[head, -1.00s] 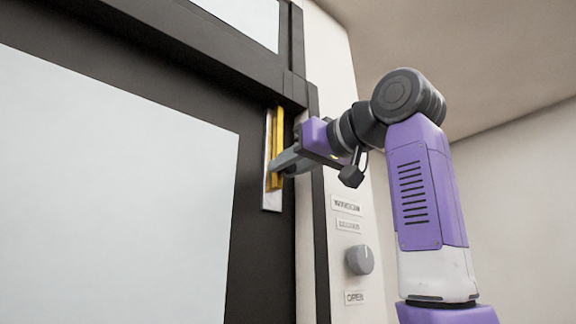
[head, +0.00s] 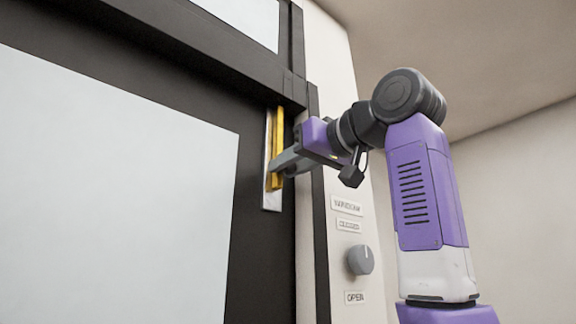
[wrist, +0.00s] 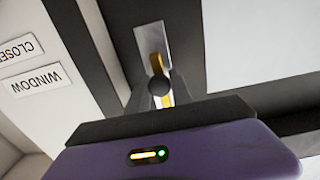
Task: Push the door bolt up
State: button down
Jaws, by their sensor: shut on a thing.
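The door bolt (head: 278,135) is a yellow-gold upright bar on a silver plate (head: 267,199), fixed to the dark door frame near the top of the door. In the wrist view the gold bolt (wrist: 156,62) shows on its silver plate (wrist: 151,36). My gripper (head: 276,171) reaches in from the right, with its grey fingers at the lower part of the bolt. In the wrist view my gripper (wrist: 160,88) is shut on a dark round knob on the bolt. The fingertips partly hide the bolt.
A dark door with a large pale pane (head: 110,190) fills the left. On the wall panel to the right are a grey round dial (head: 360,260), an OPEN label (head: 355,297) and small labels above the dial. The space right of my arm is clear.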

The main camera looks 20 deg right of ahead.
aim_at(281, 147)
jog(key=shift+s+r, duration=0.1)
jog(key=shift+r, duration=2.55)
jog(key=c, duration=1.1)
grip_release()
jog(key=shift+c, duration=0.2)
jog(key=shift+f, duration=0.1)
jog(key=shift+s+d+f+b, duration=0.1)
jog(key=shift+s+d+b, duration=0.1)
jog(key=shift+s+b, duration=0.2)
jog(key=b+v, duration=0.2)
jog(key=v, duration=0.4)
jog(key=shift+s, duration=0.4)
jog(key=shift+d, duration=0.1)
